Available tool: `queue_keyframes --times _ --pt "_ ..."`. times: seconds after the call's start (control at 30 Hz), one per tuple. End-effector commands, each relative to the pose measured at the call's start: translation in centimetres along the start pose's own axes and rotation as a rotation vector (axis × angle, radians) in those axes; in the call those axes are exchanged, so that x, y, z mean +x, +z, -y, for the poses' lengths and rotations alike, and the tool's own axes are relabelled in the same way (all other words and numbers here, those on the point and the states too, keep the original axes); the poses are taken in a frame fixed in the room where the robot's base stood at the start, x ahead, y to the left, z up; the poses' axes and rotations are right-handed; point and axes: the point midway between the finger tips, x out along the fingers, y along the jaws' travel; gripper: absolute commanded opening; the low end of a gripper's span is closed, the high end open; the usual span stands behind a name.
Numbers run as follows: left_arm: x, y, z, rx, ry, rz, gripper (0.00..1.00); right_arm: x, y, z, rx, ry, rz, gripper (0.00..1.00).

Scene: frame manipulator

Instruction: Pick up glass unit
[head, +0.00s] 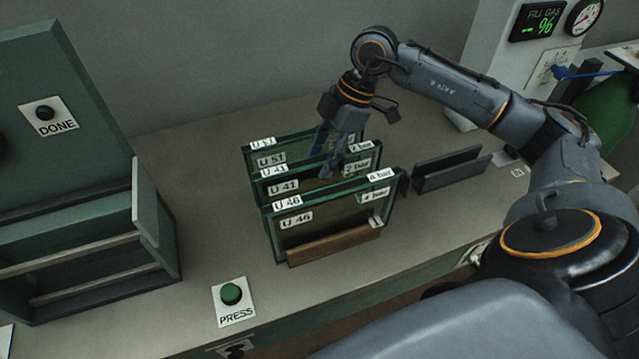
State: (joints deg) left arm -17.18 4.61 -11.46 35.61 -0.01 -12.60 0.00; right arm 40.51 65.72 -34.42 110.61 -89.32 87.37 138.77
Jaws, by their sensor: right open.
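Three glass units with dark green frames stand upright in a row on the bench, one behind another. The front glass unit (335,222) is labelled U 46 and 4 bar. The middle glass unit (284,187) is labelled U 41. The rear glass unit (270,160) is labelled U 51. My right gripper (335,168) is open and points down over the rear and middle units. Its fingertips overlap the units in the picture, and I cannot tell whether they touch one. My left gripper is not in view.
A wooden strip (333,246) lies along the front unit's foot. A dark channel holder (450,170) stands to the right. A green press machine (85,235) with a DONE panel is at left. A green PRESS button (231,293) sits near the front edge. A FILL GAS display (541,22) is at upper right.

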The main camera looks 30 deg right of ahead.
Motion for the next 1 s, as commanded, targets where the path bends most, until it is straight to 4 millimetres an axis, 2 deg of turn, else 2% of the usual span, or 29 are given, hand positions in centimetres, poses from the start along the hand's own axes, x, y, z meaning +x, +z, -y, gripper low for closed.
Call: queue_keyframes --times 0.17,0.4,0.63,1.0 --pt "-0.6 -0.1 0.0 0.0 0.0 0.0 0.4 1.8 0.0 0.0 0.0 -0.001 0.001 0.47" --pt "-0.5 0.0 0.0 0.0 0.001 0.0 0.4 2.0 0.0 -0.1 0.0 0.001 0.0 0.47" --pt "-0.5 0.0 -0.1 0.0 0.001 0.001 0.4 2.0 0.0 -0.1 0.0 0.001 0.001 0.0" --pt "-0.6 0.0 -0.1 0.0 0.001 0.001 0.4 1.8 -0.1 -0.1 -0.001 0.005 -0.002 0.0"
